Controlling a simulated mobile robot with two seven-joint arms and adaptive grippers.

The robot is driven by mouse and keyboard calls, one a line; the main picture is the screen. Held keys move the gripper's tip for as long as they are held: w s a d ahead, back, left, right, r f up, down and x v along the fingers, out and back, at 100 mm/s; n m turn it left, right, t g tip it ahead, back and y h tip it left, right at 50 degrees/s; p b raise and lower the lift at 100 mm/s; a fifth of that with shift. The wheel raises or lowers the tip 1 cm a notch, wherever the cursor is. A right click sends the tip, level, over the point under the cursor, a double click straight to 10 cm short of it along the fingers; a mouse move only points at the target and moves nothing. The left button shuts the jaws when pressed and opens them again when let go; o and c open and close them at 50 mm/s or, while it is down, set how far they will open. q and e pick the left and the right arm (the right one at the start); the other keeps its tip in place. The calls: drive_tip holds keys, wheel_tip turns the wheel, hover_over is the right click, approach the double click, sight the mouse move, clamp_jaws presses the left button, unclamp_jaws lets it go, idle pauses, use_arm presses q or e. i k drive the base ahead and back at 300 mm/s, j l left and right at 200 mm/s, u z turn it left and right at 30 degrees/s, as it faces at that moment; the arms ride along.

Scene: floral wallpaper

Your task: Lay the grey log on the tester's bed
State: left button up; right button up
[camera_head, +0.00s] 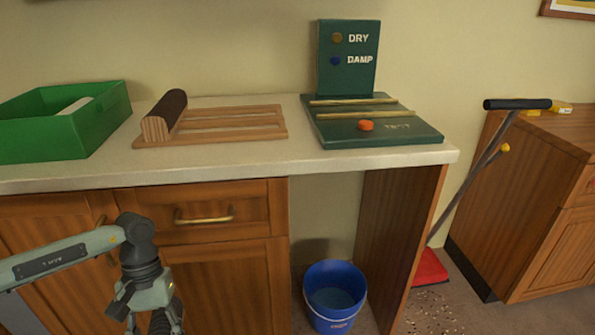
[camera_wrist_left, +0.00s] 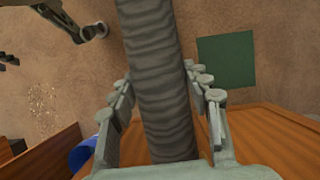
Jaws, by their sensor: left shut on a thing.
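The grey log (camera_wrist_left: 158,85) shows in the left wrist view as a long, ridged grey cylinder. My left gripper (camera_wrist_left: 163,95) is shut on it, with fingers on both sides. In the head view my left gripper (camera_head: 150,312) hangs at the bottom left, in front of the cabinet and below the counter top; its fingertips are cut off and the log cannot be made out there. The green tester (camera_head: 430,136) stands on the counter's right part. Its bed has two yellowish bars (camera_head: 366,113), with nothing lying on them, an orange button (camera_head: 366,126) and an upright DRY/DAMP board (camera_head: 348,75).
A dark brown log (camera_head: 167,108) lies on a wooden rack (camera_head: 235,137) left of the tester. A green box (camera_head: 40,140) holding something pale stands farther left. The counter edge (camera_head: 230,172) is above my gripper. A blue bucket (camera_head: 335,305) stands on the floor under the counter.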

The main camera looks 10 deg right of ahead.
sight(361, 110)
drive_tip(key=l+u, duration=0.1)
drive_tip(key=l, duration=0.35)
drive_tip(key=k+l, duration=0.15)
drive_tip(key=l, duration=0.3)
drive_tip(key=l+u, duration=0.15)
drive_tip(key=l, duration=0.3)
drive_tip(key=k+l+u, duration=0.1)
drive_tip(key=l, duration=0.35)
drive_tip(key=k+l, duration=0.15)
drive_tip(key=l, duration=0.25)
drive_tip(key=k+l+u, duration=0.15)
drive_tip(key=l, duration=0.3)
drive_tip(key=k+l, duration=0.1)
drive_tip(key=l, duration=0.3)
drive_tip(key=u, duration=0.05)
